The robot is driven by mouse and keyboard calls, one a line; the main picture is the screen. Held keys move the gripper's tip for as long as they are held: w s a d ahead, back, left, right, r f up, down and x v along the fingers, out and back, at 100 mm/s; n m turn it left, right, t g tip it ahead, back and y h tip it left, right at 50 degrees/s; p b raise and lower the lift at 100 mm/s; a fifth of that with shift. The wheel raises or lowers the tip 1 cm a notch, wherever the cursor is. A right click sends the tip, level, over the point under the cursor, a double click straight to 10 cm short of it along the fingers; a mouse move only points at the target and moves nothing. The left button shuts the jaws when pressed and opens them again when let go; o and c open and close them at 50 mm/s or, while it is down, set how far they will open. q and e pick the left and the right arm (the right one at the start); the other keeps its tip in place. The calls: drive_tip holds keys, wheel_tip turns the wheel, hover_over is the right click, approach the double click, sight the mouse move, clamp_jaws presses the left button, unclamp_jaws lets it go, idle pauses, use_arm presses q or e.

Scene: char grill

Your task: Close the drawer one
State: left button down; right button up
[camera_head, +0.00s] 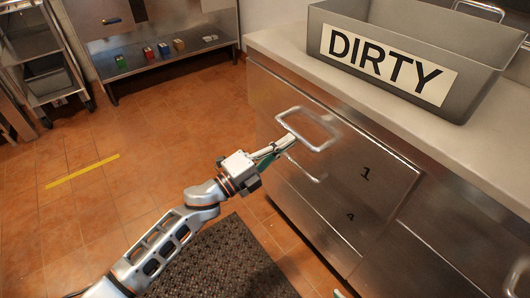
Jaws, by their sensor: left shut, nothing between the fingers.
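Drawer one is the upper steel front marked "1" (366,173) in the cabinet on the right, under the counter. Its front looks about flush with the cabinet; I cannot tell whether a small gap is left. Its loop handle (325,144) sticks out from the front. My left gripper (288,141) is shut and empty, with its fingertips at the lower left side of this handle. I cannot tell whether they touch it.
A grey bin marked DIRTY (390,63) stands on the counter (282,42). A lower front marked "4" (350,217) has its own handle (303,169). A dark mat (222,262) lies on the tiled floor. The floor at left is open, with a rack (45,65) behind.

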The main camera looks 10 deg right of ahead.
use_arm(q)
drive_tip(key=shift+w+d+f, duration=0.1)
drive_tip(key=shift+w+d, duration=0.25)
drive_tip(key=shift+d, duration=0.25)
drive_tip(key=shift+w+d, duration=0.35)
drive_tip(key=shift+d, duration=0.25)
drive_tip(key=shift+w+d+r, duration=0.1)
drive_tip(key=shift+r, duration=0.1)
use_arm(e)
drive_tip(key=shift+w+a+r, duration=0.35)
drive_tip(key=shift+a+r, duration=0.15)
